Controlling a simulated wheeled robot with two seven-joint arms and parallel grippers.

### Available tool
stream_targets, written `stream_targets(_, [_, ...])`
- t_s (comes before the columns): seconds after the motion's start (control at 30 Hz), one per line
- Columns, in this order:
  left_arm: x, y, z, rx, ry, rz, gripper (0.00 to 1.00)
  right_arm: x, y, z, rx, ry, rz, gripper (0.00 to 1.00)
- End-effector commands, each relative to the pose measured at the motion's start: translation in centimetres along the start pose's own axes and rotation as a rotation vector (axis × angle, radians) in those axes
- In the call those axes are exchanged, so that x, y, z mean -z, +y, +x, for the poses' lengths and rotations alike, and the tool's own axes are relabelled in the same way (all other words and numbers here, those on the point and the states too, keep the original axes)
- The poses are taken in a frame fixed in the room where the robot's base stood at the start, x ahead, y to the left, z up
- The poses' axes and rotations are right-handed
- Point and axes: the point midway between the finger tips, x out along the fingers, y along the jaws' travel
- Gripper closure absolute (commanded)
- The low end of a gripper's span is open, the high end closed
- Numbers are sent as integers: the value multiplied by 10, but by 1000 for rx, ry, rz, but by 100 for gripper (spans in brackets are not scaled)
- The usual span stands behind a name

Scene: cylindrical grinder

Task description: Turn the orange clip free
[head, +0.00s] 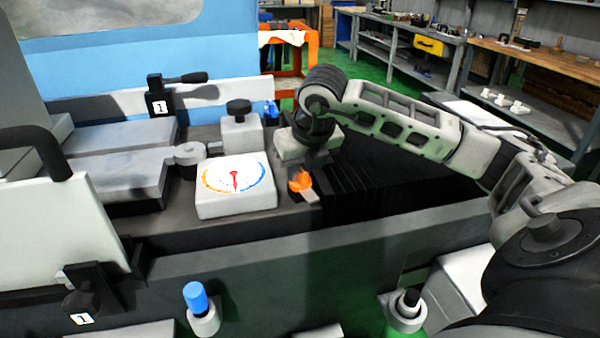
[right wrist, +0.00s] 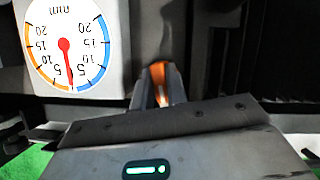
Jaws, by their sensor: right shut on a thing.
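The orange clip (head: 300,181) is a small bright piece on the machine bed, just right of the white dial box (head: 237,205). My right gripper (head: 308,190) comes down on it from above and is shut on it. In the right wrist view the orange clip (right wrist: 160,78) shows between the fingers (right wrist: 161,98), and its lower part is hidden by them. The dial (right wrist: 67,45) has a red needle, an orange arc and a blue arc. My left gripper is in neither view.
A grey block with a black knob (head: 239,112) stands behind the dial box. Black bellows (head: 365,182) lie right of the clip. A blue-capped post (head: 197,300) and a black-topped post (head: 408,302) stand in front. A black lever (head: 165,92) is at the back left.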

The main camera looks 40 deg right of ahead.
Motion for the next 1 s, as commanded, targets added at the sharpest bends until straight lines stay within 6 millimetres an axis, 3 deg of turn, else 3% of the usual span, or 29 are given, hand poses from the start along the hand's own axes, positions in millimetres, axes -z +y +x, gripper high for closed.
stream_targets(0.4, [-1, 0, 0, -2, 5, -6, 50, -1, 0, -1, 77, -2, 187, 100])
stream_targets(0.97, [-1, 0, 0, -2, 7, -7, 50, -1, -1, -1, 89, -3, 219, 100])
stream_targets(1.0, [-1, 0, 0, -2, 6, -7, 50, -1, -1, -1, 89, -3, 219, 83])
